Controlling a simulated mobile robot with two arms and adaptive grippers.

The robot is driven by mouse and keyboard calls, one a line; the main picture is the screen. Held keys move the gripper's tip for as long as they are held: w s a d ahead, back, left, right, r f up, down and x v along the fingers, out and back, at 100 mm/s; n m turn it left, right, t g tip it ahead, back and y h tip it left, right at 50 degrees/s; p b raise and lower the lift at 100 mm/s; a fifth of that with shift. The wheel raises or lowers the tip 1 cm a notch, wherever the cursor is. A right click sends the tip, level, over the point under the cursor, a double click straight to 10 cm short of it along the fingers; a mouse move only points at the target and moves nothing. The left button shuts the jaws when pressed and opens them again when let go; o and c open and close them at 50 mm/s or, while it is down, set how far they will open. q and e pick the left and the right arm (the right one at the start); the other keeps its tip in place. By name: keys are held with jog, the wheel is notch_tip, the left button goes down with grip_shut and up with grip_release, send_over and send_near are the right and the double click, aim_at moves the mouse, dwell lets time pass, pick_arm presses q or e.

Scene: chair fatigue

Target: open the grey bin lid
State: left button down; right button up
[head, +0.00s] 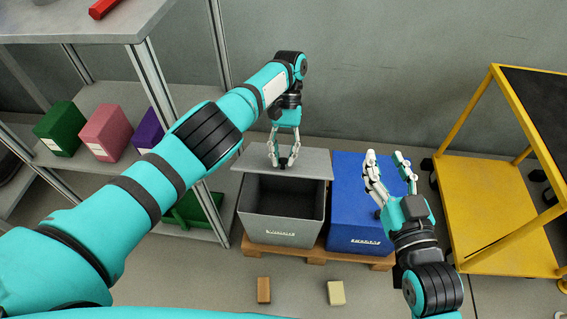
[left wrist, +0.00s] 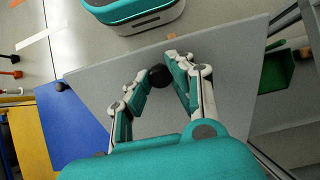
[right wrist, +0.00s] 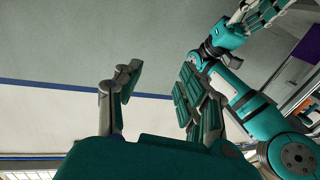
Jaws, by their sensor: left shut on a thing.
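The grey bin (head: 282,231) stands in the middle of the head view, with its dark inside visible from above. Its flat grey lid (head: 315,165) is off the front of the opening, over the bin's back edge. My left gripper (head: 283,164) is shut on the lid's round black knob (left wrist: 159,76), which shows between the fingertips in the left wrist view. Whether the lid still touches the bin's back rim I cannot tell. My right gripper (head: 388,157) is open and empty above the blue bin (head: 357,225); its spread fingers show in the right wrist view (right wrist: 155,85).
Both bins stand on a wooden pallet (head: 316,255). A brown block (head: 264,290) and a pale block (head: 336,293) lie on the floor in front. A yellow cart (head: 488,220) stands right. A metal shelf with green (head: 60,128), pink (head: 106,132) and purple boxes stands left.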

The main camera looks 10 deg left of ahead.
notch_tip(320, 180, up, 8)
jog(key=s+t+y+b, duration=0.2)
jog(key=t, duration=0.3)
jog(key=shift+a+r+t, duration=0.25)
jog(key=shift+a+t, duration=0.15)
